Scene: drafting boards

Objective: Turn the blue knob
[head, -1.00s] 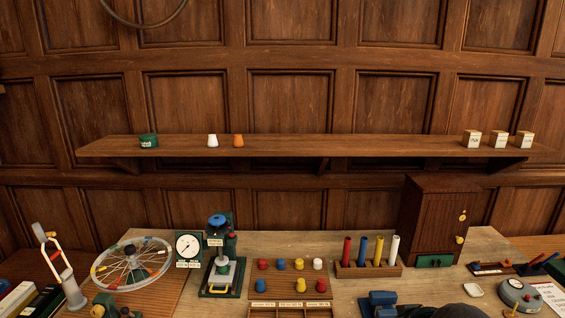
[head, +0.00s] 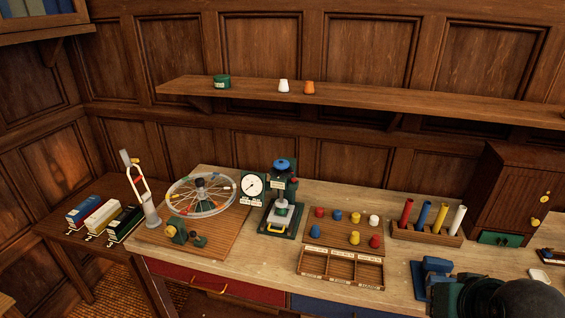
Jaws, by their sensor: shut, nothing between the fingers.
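A round blue knob (head: 281,164) sits on top of a dark green press-like device (head: 293,187) on the workbench, left of the middle in the head view. A small blue peg-like piece (head: 338,215) also stands on a wooden board (head: 316,232) to the right of it, among red, yellow and white ones. I cannot tell from the picture alone which blue piece the task names. My gripper's fingers are not visible; only a dark rounded part of my arm shows at the bottom right, apart from both blue pieces.
A white dial gauge (head: 252,187) and a spoked wheel (head: 201,193) stand left of the press. A sectioned wooden tray (head: 341,285) lies in front. A rack of coloured rods (head: 426,234), a blue device (head: 437,265) and a brown cabinet (head: 508,195) are to the right.

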